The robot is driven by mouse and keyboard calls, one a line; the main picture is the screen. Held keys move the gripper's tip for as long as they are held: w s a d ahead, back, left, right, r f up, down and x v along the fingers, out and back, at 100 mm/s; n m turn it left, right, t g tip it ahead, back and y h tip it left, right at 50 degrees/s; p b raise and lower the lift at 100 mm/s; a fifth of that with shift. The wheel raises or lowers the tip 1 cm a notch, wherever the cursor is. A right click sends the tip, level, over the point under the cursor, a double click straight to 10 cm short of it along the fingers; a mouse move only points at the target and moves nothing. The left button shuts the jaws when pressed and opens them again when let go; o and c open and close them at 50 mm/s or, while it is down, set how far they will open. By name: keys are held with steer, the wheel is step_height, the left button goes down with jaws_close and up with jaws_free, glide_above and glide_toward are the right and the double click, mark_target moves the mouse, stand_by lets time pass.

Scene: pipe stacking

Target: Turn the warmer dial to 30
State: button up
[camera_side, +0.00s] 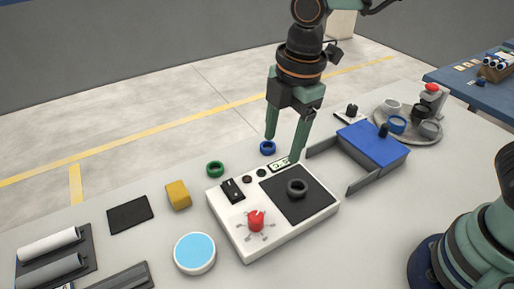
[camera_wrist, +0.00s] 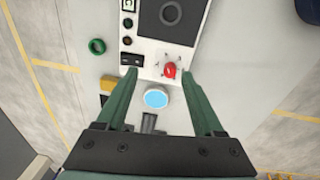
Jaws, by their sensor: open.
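The warmer (camera_side: 277,242) is a white box on the table, with a red dial (camera_side: 256,220) at its front and marks spread around the dial. A black plate (camera_side: 317,206) on its top holds a dark grey ring (camera_side: 297,188). A small display (camera_side: 281,163) and a black switch (camera_side: 231,190) sit along its back; the display's digits are too small to read. The red dial also shows in the wrist view (camera_wrist: 170,70). My gripper (camera_side: 281,150) is open and empty, above the back edge of the warmer and apart from the dial.
A green ring (camera_side: 215,169), a blue ring (camera_side: 267,148) and a yellow block (camera_side: 178,195) lie behind the warmer. A light-blue-topped round container (camera_side: 195,253) stands left of it. A blue box (camera_side: 372,144) between grey rails and a round tray (camera_side: 437,138) are at right.

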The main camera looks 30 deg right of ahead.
mark_target(256, 216)
steer(key=s+a+f+n+g, duration=0.1)
steer(key=s+a+f+n, duration=0.1)
steer(key=a+f+n, duration=0.35)
steer(key=shift+h, duration=0.4)
steer(key=f, duration=0.7)
steer(key=a+f, duration=0.1)
steer(key=f, duration=0.2)
steer(key=shift+w+f, duration=0.1)
steer(key=shift+f, duration=0.1)
jaws_close()
